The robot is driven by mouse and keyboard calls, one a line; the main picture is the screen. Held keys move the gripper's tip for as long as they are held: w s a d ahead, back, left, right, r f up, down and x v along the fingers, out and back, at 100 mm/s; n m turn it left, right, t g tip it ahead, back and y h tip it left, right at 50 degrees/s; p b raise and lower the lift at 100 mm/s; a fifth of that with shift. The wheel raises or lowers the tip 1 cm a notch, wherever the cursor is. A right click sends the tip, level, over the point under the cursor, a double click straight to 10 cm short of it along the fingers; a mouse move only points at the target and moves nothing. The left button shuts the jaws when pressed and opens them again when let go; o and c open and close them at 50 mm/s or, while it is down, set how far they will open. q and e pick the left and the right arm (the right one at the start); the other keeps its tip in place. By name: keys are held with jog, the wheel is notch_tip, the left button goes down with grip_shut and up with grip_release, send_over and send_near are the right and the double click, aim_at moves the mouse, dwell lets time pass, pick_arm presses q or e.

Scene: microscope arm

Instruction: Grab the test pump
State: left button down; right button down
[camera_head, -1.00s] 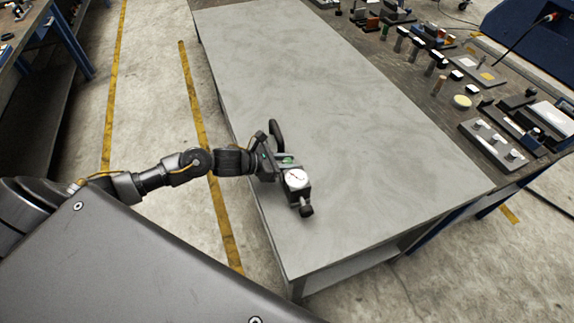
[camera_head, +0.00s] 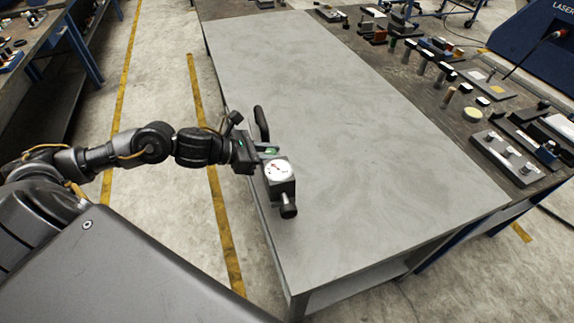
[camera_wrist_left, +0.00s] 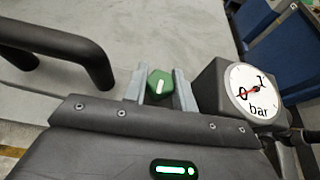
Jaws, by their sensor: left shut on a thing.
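The test pump (camera_head: 279,185) has a dark body with a white round gauge, a green part and a black curved handle. In the head view it is over the left edge of the grey table. My left gripper (camera_head: 264,152) is shut on it at the middle, between the handle and the gauge. In the left wrist view, the fingers (camera_wrist_left: 160,90) close around the green knob (camera_wrist_left: 159,84). The gauge (camera_wrist_left: 253,92) is right of the fingers and the handle (camera_wrist_left: 70,45) left. I cannot tell for sure whether the pump touches the tabletop. My right gripper is not in view.
The grey tabletop (camera_head: 360,140) is bare beyond the pump. A dark bench (camera_head: 455,110) along its right side holds several small tools and blocks. Another bench (camera_head: 35,60) stands at the upper left, across a floor with yellow lines.

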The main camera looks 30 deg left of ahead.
pick_arm(q)
jog(key=b+v, duration=0.2)
jog(key=v, duration=0.6)
jog(key=shift+s+d, duration=0.25)
jog(key=shift+s, duration=0.1)
jog(key=shift+f, duration=0.15)
